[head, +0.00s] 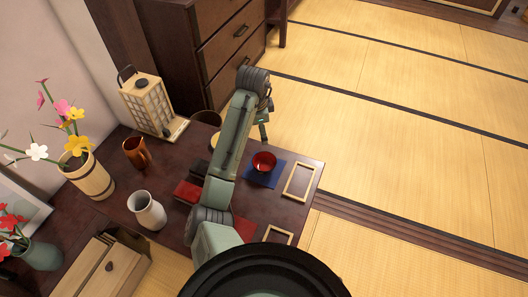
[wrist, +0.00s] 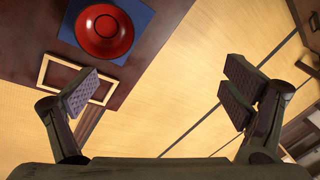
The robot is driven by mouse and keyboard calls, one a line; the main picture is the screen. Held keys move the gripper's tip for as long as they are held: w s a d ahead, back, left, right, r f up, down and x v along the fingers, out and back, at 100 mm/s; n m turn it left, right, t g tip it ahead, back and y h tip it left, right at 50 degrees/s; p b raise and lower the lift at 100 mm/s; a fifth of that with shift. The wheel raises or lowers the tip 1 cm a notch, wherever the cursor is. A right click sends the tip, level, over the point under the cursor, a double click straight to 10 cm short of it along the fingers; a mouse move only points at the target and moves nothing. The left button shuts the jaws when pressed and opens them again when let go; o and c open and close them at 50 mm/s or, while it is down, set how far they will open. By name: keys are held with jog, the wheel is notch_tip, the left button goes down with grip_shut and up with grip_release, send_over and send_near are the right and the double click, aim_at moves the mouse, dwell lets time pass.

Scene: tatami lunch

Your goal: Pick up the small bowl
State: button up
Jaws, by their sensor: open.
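The small bowl is red with a dark rim and sits upright on a blue mat near the table's right part in the head view (head: 264,161). In the wrist view the bowl (wrist: 104,32) is at the upper left, on the blue mat (wrist: 146,17), and looks empty. My gripper (wrist: 158,97) is open, with nothing between its fingers. The bowl lies apart from it, beyond the left finger. In the head view my arm reaches over the table and its end is near the far edge, left of and behind the bowl; the fingers are partly hidden there.
A wooden frame (head: 299,182) lies right of the mat. Red boxes (head: 188,191), a white vase (head: 147,211), a brown mug (head: 137,153) and a lantern (head: 147,106) stand on the dark table left of my arm. A drawer chest (head: 228,50) stands behind. Tatami floor is clear at right.

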jog(key=s+d+f+m+g, duration=0.1)
jog(key=s+f+m+g, duration=0.15)
jog(key=s, duration=0.25)
jog(key=p, duration=0.1)
send_over(264, 167)
jog(key=shift+n+g+y, duration=0.25)
jog(key=shift+g+y, duration=0.1)
jog(key=shift+y, duration=0.05)
jog(key=f, duration=0.6)
jog(key=shift+s, duration=0.2)
jog(key=shift+w+d+f+p, duration=0.1)
jog(key=shift+f+p, duration=0.2)
jog(key=shift+f, duration=0.7)
jog(key=shift+w+a+f+p, duration=0.1)
jog(key=shift+f+p, duration=0.15)
jog(key=shift+f, duration=0.75)
jog(key=shift+w+d+f+p, duration=0.1)
jog(key=shift+f+p, duration=0.2)
jog(key=shift+f, duration=0.7)
jog(key=shift+c, duration=0.4)
jog(key=c, duration=1.3)
jog(key=shift+r, duration=0.15)
